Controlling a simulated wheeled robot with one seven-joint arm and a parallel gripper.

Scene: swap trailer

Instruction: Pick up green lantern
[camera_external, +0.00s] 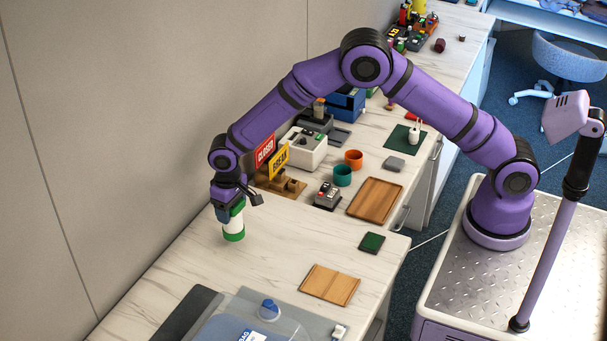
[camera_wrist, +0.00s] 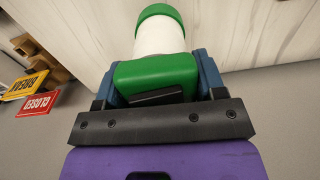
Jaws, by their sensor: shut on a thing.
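The green lantern (camera_external: 233,230) has a green top, a white middle and a green base. In the external view it hangs upright under my gripper (camera_external: 229,207), over the left part of the counter. In the wrist view the lantern (camera_wrist: 160,38) points away from my gripper (camera_wrist: 157,80), with its green top between the two blue fingers. My gripper is shut on this green top. Whether the lantern's base touches the counter or is slightly above it, I cannot tell.
A red CLOSED sign (camera_external: 265,151) and a yellow BREAK sign (camera_external: 279,160) stand on a wooden holder close right of my gripper. A wooden board (camera_external: 329,285) and a dark green pad (camera_external: 372,242) lie to the right. The wall (camera_external: 130,130) is close on the left.

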